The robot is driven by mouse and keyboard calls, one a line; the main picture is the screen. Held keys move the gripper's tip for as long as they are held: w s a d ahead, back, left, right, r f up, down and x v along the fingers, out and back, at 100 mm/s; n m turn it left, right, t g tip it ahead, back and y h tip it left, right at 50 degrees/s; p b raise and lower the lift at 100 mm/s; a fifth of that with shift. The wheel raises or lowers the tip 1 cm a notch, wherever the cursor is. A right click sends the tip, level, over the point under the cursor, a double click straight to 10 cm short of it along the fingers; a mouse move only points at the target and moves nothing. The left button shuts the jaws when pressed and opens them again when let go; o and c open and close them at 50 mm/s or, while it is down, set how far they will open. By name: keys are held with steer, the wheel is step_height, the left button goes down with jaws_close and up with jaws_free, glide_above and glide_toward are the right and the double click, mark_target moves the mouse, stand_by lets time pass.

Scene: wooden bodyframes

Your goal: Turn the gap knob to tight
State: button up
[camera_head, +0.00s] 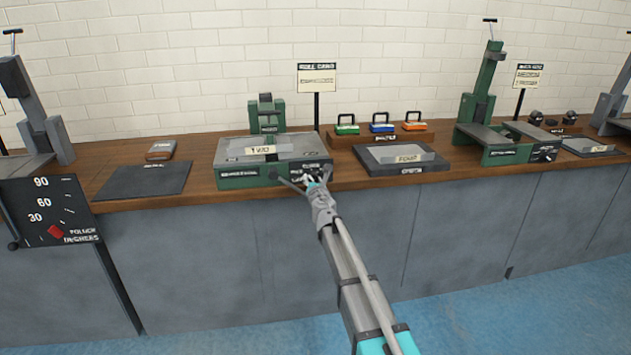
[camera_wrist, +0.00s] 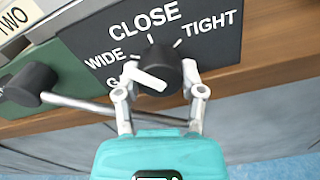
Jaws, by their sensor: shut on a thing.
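The gap knob (camera_wrist: 170,70) is a dark round knob with a white bar on its face. It sits on a black panel (camera_wrist: 218,52) marked WIDE, CLOSE and TIGHT in the wrist view. The white bar slants, its upper-left end towards the WIDE side; its exact setting is hard to read. My gripper (camera_wrist: 160,74) has one finger on each side of the knob and is shut on it. In the head view my gripper (camera_head: 316,184) is at the front right of the green machine (camera_head: 237,182), hiding the knob there.
A dark lever knob (camera_wrist: 28,84) with a grey rod is just left of the panel, the rod passing near my left finger. The wooden bench edge (camera_head: 450,174) runs along the front. A dark tray (camera_head: 372,162) lies to the right, and blue floor (camera_head: 500,315) is open in front.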

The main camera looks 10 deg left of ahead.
steer(key=m, duration=0.3)
steer(key=shift+m, duration=0.4)
steer(key=o, duration=1.1)
steer(key=shift+o, duration=0.2)
steer(key=shift+s, duration=0.25)
steer(key=v, duration=1.1)
steer(key=shift+s, duration=0.25)
